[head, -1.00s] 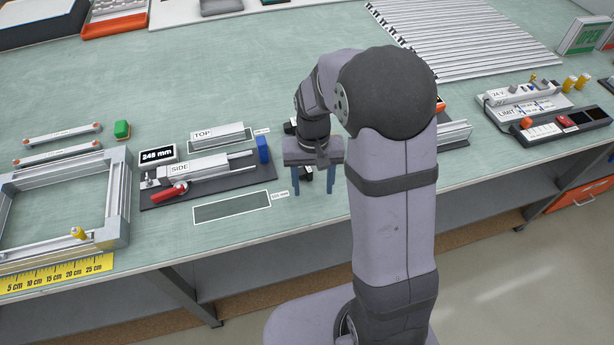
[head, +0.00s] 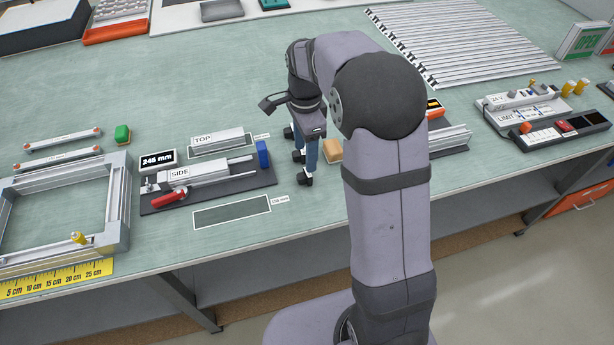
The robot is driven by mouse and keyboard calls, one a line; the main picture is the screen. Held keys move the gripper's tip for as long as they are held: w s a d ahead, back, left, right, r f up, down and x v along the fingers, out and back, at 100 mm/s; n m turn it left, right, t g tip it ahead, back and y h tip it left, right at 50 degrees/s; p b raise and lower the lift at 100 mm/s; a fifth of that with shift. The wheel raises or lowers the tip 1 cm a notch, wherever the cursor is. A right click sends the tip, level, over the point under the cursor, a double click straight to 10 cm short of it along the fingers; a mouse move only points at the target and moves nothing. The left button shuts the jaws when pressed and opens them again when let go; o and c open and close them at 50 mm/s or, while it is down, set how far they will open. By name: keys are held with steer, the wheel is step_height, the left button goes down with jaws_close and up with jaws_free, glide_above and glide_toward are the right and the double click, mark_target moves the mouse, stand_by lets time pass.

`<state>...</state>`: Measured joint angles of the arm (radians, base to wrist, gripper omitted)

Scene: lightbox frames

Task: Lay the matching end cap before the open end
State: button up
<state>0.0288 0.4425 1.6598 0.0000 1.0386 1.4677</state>
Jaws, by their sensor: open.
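Several small black end caps (head: 305,180) stand in a short row on the bench, partly hidden by my gripper (head: 305,158). My gripper points down over this row with its blue fingers apart. I see nothing held, though the fingers overlap the caps and I cannot tell their exact gap. To the left, a profile labelled SIDE (head: 190,174) lies in a dark fixture (head: 215,192) with a red clamp handle (head: 168,198) and a blue block (head: 263,153) at its right end. A profile labelled TOP (head: 218,139) lies behind. I cannot tell which cap matches or which end is open.
A tan block (head: 333,150) sits right of my gripper. An empty dark marked area (head: 232,211) lies in front of the fixture. Profiles (head: 465,45) lie at back right.

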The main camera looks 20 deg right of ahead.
mark_target(306, 173)
steer(key=shift+s+f+p, duration=0.15)
steer(key=shift+f+p, duration=1.05)
steer(key=shift+f, duration=2.35)
steer(key=shift+c, duration=0.3)
steer(key=c, duration=1.1)
steer(key=shift+c, duration=0.2)
steer(key=shift+r, duration=0.1)
